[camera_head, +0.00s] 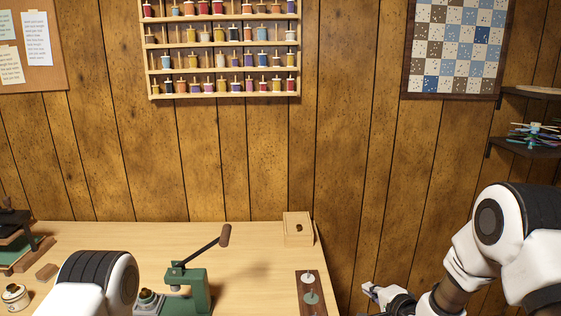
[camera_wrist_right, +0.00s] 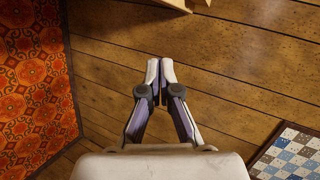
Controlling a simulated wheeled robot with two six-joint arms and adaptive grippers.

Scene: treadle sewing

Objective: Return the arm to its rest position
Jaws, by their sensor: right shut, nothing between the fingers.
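My right arm comes in at the right of the head view, and its gripper (camera_head: 373,291) is low, just right of the table's right edge. A white and black link of my left arm shows at the lower left of the head view. The left gripper itself is not seen.
A green lever press (camera_head: 186,286), a small wooden box (camera_head: 298,229) and a dark spool stand (camera_head: 300,297) are on the table (camera_head: 250,262). A thread rack (camera_head: 222,74) hangs above. A dark shelf (camera_head: 530,148) is at right. An orange rug (camera_wrist_right: 35,90) lies on the floor.

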